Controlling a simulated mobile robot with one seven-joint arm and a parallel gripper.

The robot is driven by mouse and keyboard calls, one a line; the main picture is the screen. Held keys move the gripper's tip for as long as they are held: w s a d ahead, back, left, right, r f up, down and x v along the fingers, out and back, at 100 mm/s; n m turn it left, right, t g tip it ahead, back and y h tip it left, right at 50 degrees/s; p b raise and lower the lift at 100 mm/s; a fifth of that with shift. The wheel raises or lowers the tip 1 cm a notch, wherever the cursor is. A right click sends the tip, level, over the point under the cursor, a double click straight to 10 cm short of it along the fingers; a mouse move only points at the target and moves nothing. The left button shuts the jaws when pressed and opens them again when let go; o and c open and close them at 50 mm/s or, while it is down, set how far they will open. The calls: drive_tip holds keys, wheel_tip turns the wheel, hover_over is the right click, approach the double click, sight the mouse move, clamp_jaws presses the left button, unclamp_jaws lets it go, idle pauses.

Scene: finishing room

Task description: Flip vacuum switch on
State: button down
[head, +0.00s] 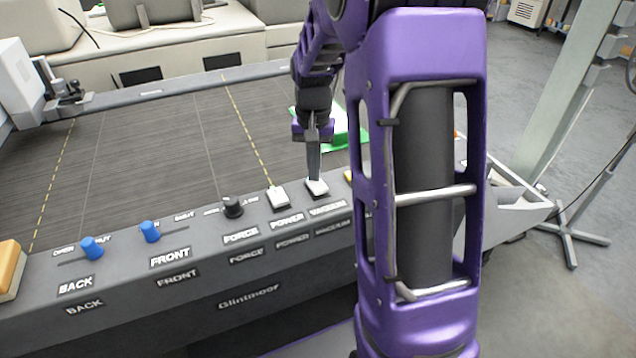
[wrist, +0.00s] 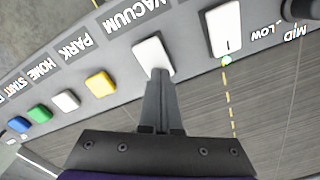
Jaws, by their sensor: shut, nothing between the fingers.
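The vacuum switch (head: 317,187) is a white rocker on the grey control panel, above the label VACUUM. It also shows in the wrist view (wrist: 151,54). My gripper (head: 314,176) is shut and empty, pointing down with its fingertips at the switch. In the wrist view the fingertips (wrist: 159,76) overlap the lower edge of the white rocker. I cannot tell whether they press on it or hover just above. The fingers hide part of the switch, and its on or off position cannot be made out.
The white power switch (head: 278,197) is just left of the vacuum switch, and the black force knob (head: 232,207) is further left. A yellow button (wrist: 100,83) sits on the other side, by PARK. A green item (head: 340,128) lies on the dark bed behind my gripper.

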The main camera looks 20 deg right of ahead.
drive_tip(key=shift+r+p, duration=2)
drive_tip(key=shift+r, duration=1.5)
